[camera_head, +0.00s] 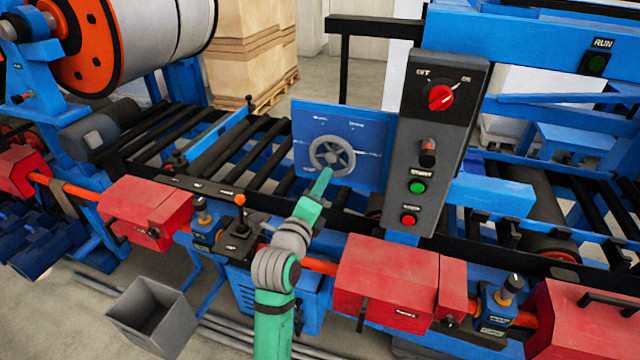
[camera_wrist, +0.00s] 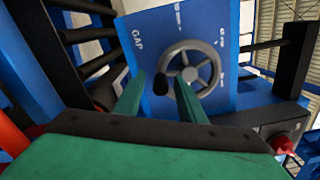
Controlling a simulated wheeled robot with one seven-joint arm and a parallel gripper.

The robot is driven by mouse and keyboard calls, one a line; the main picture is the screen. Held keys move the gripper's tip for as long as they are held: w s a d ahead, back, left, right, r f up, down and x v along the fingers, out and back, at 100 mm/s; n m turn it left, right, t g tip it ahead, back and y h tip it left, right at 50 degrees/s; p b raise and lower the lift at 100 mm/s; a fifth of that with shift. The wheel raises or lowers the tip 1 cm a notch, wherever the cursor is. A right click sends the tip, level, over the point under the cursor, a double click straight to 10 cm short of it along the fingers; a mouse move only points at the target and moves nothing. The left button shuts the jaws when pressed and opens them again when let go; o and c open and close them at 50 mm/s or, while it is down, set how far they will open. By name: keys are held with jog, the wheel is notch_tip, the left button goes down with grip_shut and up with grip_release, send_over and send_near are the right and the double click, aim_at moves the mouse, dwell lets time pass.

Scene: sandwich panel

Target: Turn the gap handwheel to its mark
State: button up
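The gap handwheel (camera_head: 332,156) is a grey spoked wheel on a blue panel (camera_head: 310,116). It fills the upper middle of the wrist view (camera_wrist: 190,73), with white marks and the word GAP on the panel around it. A dark knob (camera_wrist: 160,86) shows at the wheel's left rim. My green gripper (camera_head: 324,181) is at the wheel's lower edge in the head view. In the wrist view its two fingers (camera_wrist: 160,80) are apart, with the knob between them in the picture. I cannot tell whether either finger touches the knob or rim.
A dark control box (camera_head: 435,140) with a red rotary switch, green button and red button stands right of the panel. Red covers (camera_head: 385,280) and a small lever with an orange knob (camera_head: 240,200) line the front. Black rollers (camera_head: 270,150) lie behind.

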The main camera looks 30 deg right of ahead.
jog(key=v, duration=1)
jog(key=shift+f, duration=0.1)
